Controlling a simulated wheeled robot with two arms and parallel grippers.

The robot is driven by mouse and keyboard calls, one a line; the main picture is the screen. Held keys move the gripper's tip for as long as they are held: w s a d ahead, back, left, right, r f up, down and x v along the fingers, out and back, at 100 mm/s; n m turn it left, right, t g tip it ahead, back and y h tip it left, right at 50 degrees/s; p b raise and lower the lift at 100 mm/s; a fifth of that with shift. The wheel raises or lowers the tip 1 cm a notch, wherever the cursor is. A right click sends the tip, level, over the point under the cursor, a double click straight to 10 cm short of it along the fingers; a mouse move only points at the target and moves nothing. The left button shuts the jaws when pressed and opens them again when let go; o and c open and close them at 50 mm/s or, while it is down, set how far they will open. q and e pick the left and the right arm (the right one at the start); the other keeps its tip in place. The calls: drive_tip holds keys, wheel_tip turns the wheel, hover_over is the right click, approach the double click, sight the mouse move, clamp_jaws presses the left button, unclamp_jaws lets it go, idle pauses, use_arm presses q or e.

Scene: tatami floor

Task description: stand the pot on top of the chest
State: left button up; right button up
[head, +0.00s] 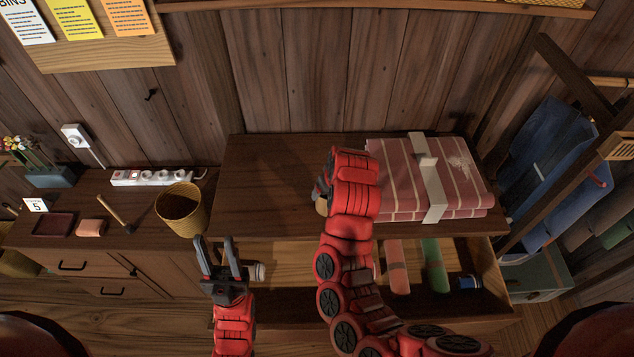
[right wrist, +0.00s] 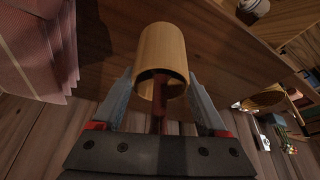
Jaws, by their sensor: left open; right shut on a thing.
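The pot (right wrist: 163,52), a light wooden hollow cylinder, is between the fingers of my right gripper (right wrist: 160,84) in the right wrist view. A dark red rod shows at its open end. In the head view only a tan sliver of the pot (head: 322,207) shows beside my right wrist, over the chest top; most of it is hidden. I cannot tell whether it touches the top. The chest (head: 262,178) is dark wood with a bare left top and an open drawer below. My left gripper (head: 217,248) is open and empty in front of the drawer's left end.
A folded pink striped cloth (head: 390,180) with a white band covers the chest top's right side. The open drawer holds rolls (head: 434,262) and a blue spool (head: 466,283). A yellow basket (head: 181,210) and power strip (head: 150,178) stand on the lower cabinet at left.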

drive_tip(key=shift+w+a+f+b, duration=0.65)
drive_tip(key=shift+w+f, duration=0.05)
drive_tip(key=shift+w, duration=0.5)
drive_tip(key=shift+w+a+f+b, duration=0.65)
drive_tip(key=shift+w+f, duration=0.1)
drive_tip(key=shift+w, duration=0.45)
drive_tip(key=shift+w+a+f+b, duration=0.6)
drive_tip(key=shift+w+a+f, duration=0.1)
drive_tip(key=shift+w, duration=0.5)
